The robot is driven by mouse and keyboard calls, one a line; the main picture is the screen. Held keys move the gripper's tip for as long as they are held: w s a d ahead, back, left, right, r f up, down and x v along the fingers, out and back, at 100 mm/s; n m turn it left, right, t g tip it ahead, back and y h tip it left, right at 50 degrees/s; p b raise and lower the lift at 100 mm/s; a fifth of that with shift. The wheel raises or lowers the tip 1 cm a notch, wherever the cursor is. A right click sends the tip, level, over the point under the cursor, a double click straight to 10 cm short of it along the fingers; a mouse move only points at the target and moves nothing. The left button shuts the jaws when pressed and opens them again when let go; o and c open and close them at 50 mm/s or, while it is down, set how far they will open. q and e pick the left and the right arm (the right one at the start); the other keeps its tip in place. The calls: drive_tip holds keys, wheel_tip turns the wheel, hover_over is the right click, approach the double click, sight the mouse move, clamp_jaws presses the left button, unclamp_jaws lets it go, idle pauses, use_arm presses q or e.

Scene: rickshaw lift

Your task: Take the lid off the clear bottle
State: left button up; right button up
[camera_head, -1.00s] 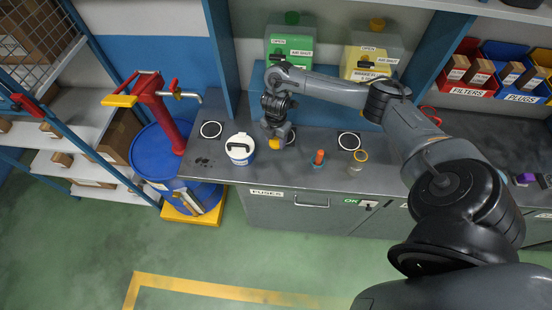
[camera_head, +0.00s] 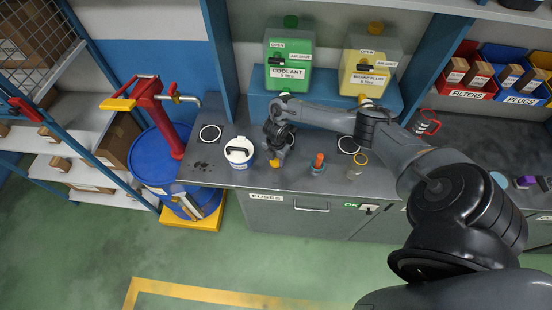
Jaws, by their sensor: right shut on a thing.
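My right gripper (camera_head: 276,156) is over the bench, just right of the white tub, and is shut on a small yellow-orange cap-like piece (camera_head: 275,162). Its fingers are dark and small here, and I cannot tell whether the piece touches the bench top. A small clear container (camera_head: 353,174), which looks like the clear bottle, stands near the bench's front edge, well to the right of the gripper. A yellow ring (camera_head: 361,158) shows at its top; no closed lid is visible on it. My left gripper is out of view.
A white tub with a dark handle (camera_head: 239,150) stands close left of the gripper. An orange-topped bottle (camera_head: 318,163) stands between gripper and clear container. Green coolant (camera_head: 290,60) and yellow brake fluid (camera_head: 370,65) tanks stand behind. A blue drum (camera_head: 158,158) is left of the bench.

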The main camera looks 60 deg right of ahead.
drive_tip(key=shift+f, duration=0.15)
drive_tip(key=o, duration=1.2)
drive_tip(key=shift+c, duration=0.2)
